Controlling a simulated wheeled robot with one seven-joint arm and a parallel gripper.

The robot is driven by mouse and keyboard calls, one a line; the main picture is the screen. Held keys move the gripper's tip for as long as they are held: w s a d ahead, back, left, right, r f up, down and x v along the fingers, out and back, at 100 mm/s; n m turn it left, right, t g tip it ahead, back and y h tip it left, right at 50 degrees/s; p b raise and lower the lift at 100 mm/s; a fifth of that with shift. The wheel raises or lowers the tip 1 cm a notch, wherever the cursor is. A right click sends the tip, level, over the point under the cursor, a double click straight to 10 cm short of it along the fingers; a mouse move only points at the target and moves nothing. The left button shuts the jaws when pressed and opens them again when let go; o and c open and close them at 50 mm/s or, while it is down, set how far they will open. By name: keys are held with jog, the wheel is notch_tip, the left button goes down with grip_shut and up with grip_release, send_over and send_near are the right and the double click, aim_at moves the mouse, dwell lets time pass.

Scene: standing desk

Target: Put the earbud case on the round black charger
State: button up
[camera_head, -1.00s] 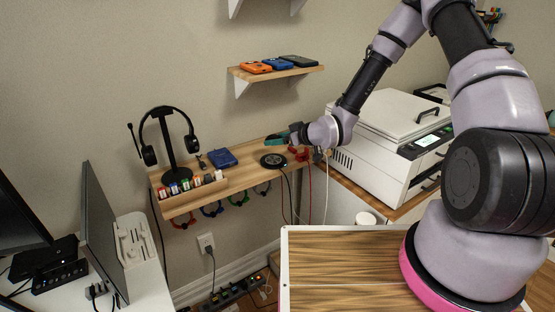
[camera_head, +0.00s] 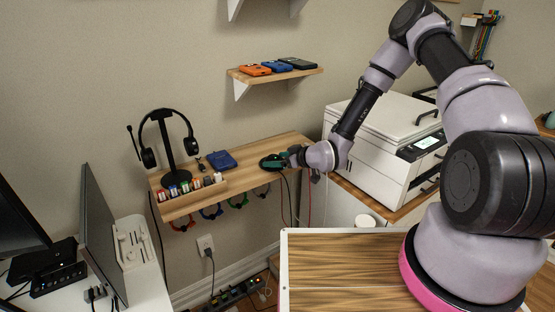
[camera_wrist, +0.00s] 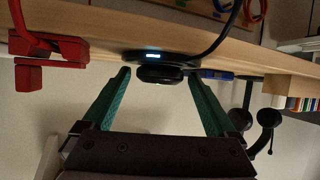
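The round black charger (camera_wrist: 128,56) lies on the wooden wall shelf, with a small white light on its edge. A dark rounded earbud case (camera_wrist: 160,74) rests on or right against the charger in the wrist view, which shows the scene upside down. My gripper (camera_wrist: 159,77) is open, one teal finger on each side of the case, with narrow gaps visible. In the head view my gripper (camera_head: 274,161) is at the charger and mostly covers the case and charger.
A red clamp (camera_wrist: 48,58) sits on the shelf edge close beside my gripper. A blue box (camera_head: 221,160), a headset on a stand (camera_head: 168,145) and a bottle rack (camera_head: 193,196) are on the shelf. A white printer (camera_head: 385,140) stands right of my forearm. Cables hang below the charger.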

jog(key=shift+r, duration=0.2)
jog(key=v, duration=1.2)
jog(key=w+d+r+m+h, duration=0.25)
jog(key=d+r+h, duration=0.25)
jog(key=d+r, duration=0.4)
jog(key=s+d+r+m+h, duration=0.35)
jog(key=d+r, duration=0.45)
jog(key=r, duration=0.4)
jog(key=s+r+m+g+y, duration=0.1)
jog(key=s+r+m, duration=0.7)
jog(key=s+r, duration=0.8)
jog(key=s, duration=0.3)
jog(key=shift+d+r, duration=0.3)
jog(key=shift+r, duration=0.05)
